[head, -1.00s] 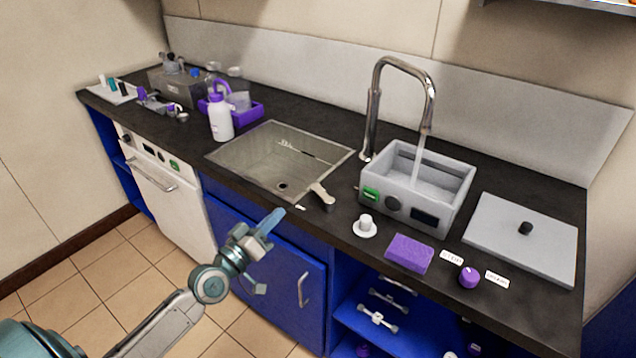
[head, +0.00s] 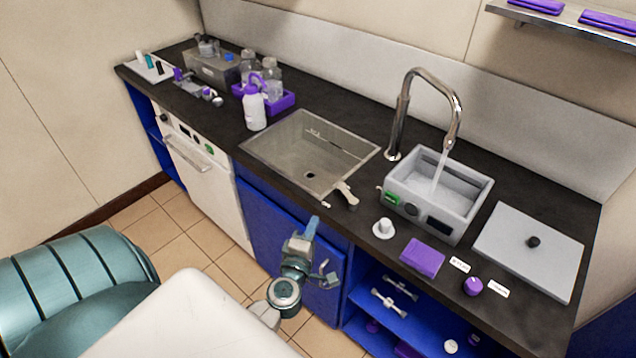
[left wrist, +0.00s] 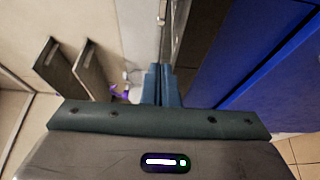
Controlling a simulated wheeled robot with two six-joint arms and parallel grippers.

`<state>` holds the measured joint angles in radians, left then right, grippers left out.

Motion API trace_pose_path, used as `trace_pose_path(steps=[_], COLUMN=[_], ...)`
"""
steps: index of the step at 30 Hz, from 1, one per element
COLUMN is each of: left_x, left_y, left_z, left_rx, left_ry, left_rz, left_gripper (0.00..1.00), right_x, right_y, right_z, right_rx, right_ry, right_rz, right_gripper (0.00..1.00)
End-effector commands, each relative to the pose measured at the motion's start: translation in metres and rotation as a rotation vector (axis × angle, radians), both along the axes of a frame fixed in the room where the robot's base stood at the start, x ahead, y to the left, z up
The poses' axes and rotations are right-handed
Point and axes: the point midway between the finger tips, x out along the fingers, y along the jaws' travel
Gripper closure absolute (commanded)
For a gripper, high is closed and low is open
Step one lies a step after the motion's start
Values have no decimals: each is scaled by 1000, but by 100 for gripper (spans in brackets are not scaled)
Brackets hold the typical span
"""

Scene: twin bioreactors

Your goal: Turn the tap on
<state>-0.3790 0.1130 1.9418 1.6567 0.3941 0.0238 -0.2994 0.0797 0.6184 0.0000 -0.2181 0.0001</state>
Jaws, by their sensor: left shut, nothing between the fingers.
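The chrome tap (head: 402,108) stands behind the counter's sink, with its spout over a grey open-topped bath (head: 470,192). A pale stream like water (head: 439,172) runs from the spout into the bath. A small metal lever (head: 344,190) sits at the sink's front right corner, near the counter edge. My left gripper (head: 312,224) is shut and empty, in front of the blue cabinet just below the counter edge, apart from the lever. Its closed fingers (left wrist: 162,85) also show in the left wrist view, where no lever is visible. My right gripper is not in view.
The sink basin (head: 285,150) is empty. A white knob (head: 384,228), a purple block (head: 423,257), a purple dial (head: 473,286) and a grey lid (head: 535,245) lie along the right counter. A white bottle (head: 254,108) stands left of the sink. Floor before the cabinets is clear.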

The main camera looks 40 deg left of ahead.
Motion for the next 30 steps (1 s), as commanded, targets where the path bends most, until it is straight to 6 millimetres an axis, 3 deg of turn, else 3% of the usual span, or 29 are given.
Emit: trace_pose_path(steps=[10, 15, 21, 30], left_x=[71, 93, 105, 106], left_y=[26, 15, 9, 9], left_z=[4, 2, 2, 1], left_rx=[3, 1, 1, 3], left_ry=[-3, -2, 0, 1], left_rz=[-1, -1, -1, -2], left_gripper=[100, 100, 100, 100], right_x=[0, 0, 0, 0], right_y=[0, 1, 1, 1], right_z=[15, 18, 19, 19], right_rx=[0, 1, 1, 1], right_ry=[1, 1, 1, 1], right_rz=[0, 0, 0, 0], right_gripper=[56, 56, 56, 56])
